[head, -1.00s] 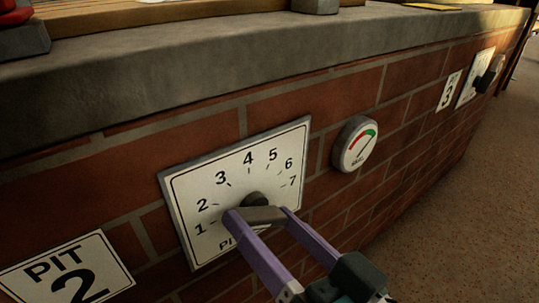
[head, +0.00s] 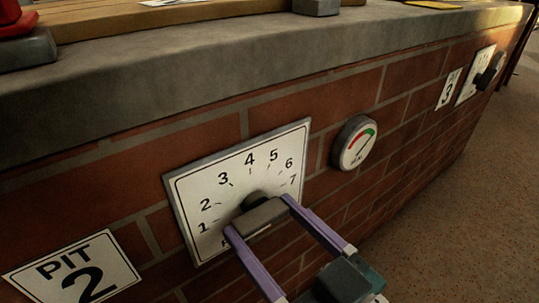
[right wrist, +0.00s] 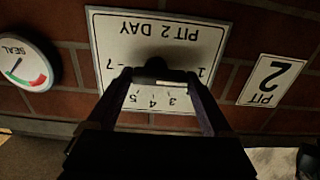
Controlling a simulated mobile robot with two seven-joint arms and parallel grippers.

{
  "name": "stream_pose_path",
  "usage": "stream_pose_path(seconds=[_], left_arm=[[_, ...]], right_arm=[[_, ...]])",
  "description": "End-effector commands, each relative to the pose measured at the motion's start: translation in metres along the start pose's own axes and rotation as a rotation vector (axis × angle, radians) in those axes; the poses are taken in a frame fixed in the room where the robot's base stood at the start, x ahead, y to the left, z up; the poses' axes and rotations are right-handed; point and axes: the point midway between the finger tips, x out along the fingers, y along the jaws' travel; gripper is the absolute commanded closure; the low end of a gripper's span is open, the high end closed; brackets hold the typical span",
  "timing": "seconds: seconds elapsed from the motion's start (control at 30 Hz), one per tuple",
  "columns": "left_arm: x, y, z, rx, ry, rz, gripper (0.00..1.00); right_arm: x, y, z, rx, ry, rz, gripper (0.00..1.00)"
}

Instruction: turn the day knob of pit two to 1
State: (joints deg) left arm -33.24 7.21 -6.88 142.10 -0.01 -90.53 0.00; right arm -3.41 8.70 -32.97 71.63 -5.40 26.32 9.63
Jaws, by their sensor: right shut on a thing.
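The day dial plate of pit two (head: 190,190) is a white panel on the brick wall, numbered 1 to 7 in an arc. Its dark knob (head: 262,214) has a bar handle at the plate's lower middle. My right gripper (head: 260,216) is shut on the bar, one purple finger at each end. The bar slants across below the numbers, its left end below the 1. In the right wrist view the plate (right wrist: 215,35) appears upside down, reading PIT 2 DAY, with the knob (right wrist: 157,72) between the fingers. Which number the knob points to is unclear. My left gripper is out of view.
A PIT 2 sign (head: 120,262) is left of the dial. A round seal gauge (head: 354,144) is to its right. Farther right are a 3 sign (head: 448,90) and another dial with a dark knob (head: 490,72). A stone ledge (head: 200,85) overhangs above. Floor at right is clear.

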Motion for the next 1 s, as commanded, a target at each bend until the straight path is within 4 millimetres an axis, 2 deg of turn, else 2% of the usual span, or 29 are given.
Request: stream_pose_path(seconds=[0.33, 0.37, 0.47, 0.77, 0.87, 1.0], left_arm=[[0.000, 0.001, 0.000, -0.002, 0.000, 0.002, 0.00], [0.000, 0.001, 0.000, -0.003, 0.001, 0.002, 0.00], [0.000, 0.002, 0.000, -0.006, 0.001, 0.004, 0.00], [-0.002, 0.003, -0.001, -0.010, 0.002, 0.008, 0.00], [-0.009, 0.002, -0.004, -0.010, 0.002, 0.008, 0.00], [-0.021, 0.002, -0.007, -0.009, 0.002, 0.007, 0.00]], right_arm=[[0.000, 0.000, 0.000, -0.008, 0.001, 0.000, 0.71], [0.000, 0.000, 0.000, -0.008, 0.001, 0.000, 0.13], [0.000, 0.000, 0.000, -0.007, 0.001, 0.000, 0.02], [-0.003, 0.000, -0.001, -0.005, -0.001, 0.000, 0.00], [-0.015, 0.000, -0.002, -0.004, -0.003, 0.000, 0.00], [-0.043, 0.000, -0.003, -0.005, -0.006, 0.000, 0.00]])
